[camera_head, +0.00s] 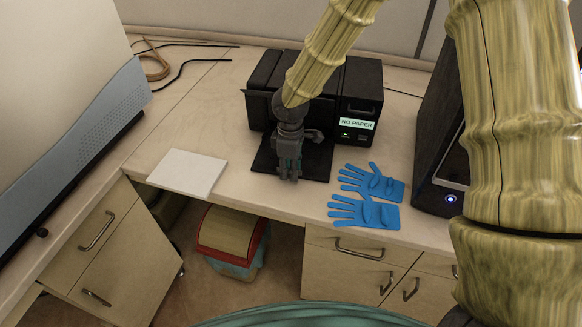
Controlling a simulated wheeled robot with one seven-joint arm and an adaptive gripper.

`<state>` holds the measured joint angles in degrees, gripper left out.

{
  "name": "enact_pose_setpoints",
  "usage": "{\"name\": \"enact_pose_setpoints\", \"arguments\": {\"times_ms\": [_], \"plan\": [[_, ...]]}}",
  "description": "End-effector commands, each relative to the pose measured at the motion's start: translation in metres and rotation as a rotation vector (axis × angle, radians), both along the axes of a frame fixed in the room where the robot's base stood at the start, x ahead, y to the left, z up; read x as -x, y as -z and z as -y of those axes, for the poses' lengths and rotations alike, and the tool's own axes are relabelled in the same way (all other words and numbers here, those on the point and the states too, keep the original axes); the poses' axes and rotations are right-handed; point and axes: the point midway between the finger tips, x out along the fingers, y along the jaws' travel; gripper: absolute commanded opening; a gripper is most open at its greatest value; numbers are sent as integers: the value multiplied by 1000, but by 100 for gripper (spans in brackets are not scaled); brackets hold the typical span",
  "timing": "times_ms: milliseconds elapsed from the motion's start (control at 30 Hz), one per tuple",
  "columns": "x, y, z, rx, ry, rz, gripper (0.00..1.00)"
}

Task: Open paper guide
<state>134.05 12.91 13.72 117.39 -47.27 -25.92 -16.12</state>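A black printer (357,95) stands at the back of the desk with a lit "NO PAPER" label (357,124) on its front right. A flat dark tray (318,165) extends from its front over the desk. My gripper (289,177) points down in front of the printer, over or at this tray. Its fingers look close together, but I cannot tell whether they are shut or touch the tray. I cannot make out the paper guide; my gripper and arm hide part of the printer's front and tray. A white paper stack (187,173) lies flat to the left.
Blue gloves (366,213) lie right of the tray. A black computer tower (437,150) stands farther right, and a large grey machine (70,100) at the left. Cables (160,62) lie at the back left. A bin (232,237) stands below the desk's front edge.

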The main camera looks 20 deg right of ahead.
Motion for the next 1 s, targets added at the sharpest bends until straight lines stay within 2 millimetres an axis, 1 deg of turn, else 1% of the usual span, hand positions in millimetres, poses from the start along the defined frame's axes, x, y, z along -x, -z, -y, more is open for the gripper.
{"name": "enact_pose_setpoints", "arguments": {"times_ms": [333, 467, 567, 1000], "plan": [[0, -1, 0, 0, -1, 0, 39], [0, -8, 0, 0, -2, 1, 39], [0, -20, 0, 0, 0, 2, 39], [-1, -92, 0, -1, -1, 3, 39]]}}
